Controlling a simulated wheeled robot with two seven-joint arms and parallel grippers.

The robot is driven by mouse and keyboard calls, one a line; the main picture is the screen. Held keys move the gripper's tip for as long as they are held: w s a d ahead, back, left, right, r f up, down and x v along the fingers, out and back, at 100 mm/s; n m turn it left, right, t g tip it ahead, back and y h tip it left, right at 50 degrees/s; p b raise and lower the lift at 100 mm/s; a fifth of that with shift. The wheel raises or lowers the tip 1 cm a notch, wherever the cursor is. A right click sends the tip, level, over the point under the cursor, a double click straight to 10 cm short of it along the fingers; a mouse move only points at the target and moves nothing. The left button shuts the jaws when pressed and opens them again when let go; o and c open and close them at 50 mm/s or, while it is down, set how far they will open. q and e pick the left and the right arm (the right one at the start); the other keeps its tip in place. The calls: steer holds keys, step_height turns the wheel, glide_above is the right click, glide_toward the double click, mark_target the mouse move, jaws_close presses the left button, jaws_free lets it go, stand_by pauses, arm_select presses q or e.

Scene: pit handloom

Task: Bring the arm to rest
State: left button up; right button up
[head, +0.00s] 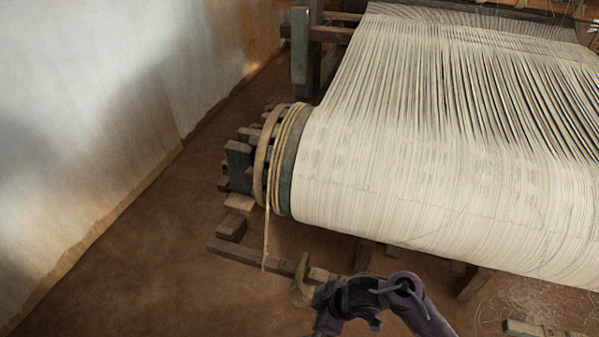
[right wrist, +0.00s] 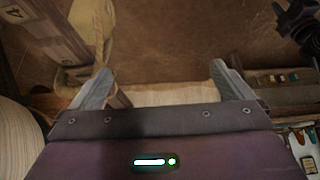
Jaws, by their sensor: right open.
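My right arm comes in at the bottom of the head view, in front of the warp beam's near left end, and its gripper (head: 326,294) is low over the floor. In the right wrist view the two grey fingers of this gripper (right wrist: 168,88) stand wide apart with nothing between them. A pale yellowish object (head: 300,284) is just left of the gripper in the head view; I cannot tell whether they touch. My left gripper is not seen.
The warp beam (head: 400,205), wound with cream threads, fills the right side. A rope (head: 267,235) hangs from its left end near timber blocks (head: 238,165). A plaster wall (head: 90,110) bounds the left. Brown floor (head: 130,275) is clear between.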

steer(key=s+d+f+m, duration=0.2)
steer(key=f+m, duration=0.1)
steer(key=f, duration=0.4)
steer(key=s+d+f+m+h, duration=0.1)
steer(key=s+d+f+m, duration=0.15)
steer(key=f, duration=0.35)
steer(key=s+d+f+m, duration=0.2)
steer(key=s+d+f, duration=0.1)
steer(key=f, duration=0.4)
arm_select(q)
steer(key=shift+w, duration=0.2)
arm_select(e)
steer(key=s+d+f+m+h, duration=0.1)
steer(key=s+d+f, duration=0.3)
steer(key=s, duration=0.3)
steer(key=s+d+f+m+h, duration=0.2)
steer(key=s+d+f, duration=0.2)
steer(key=s, duration=0.4)
steer(key=s+d+f+m+h, duration=0.1)
steer(key=s+d+f, duration=0.3)
steer(key=s, duration=0.4)
steer(key=shift+f+g+h, duration=0.4)
steer(key=shift+f, duration=0.15)
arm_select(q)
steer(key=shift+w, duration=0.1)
arm_select(e)
steer(key=shift+m, duration=0.25)
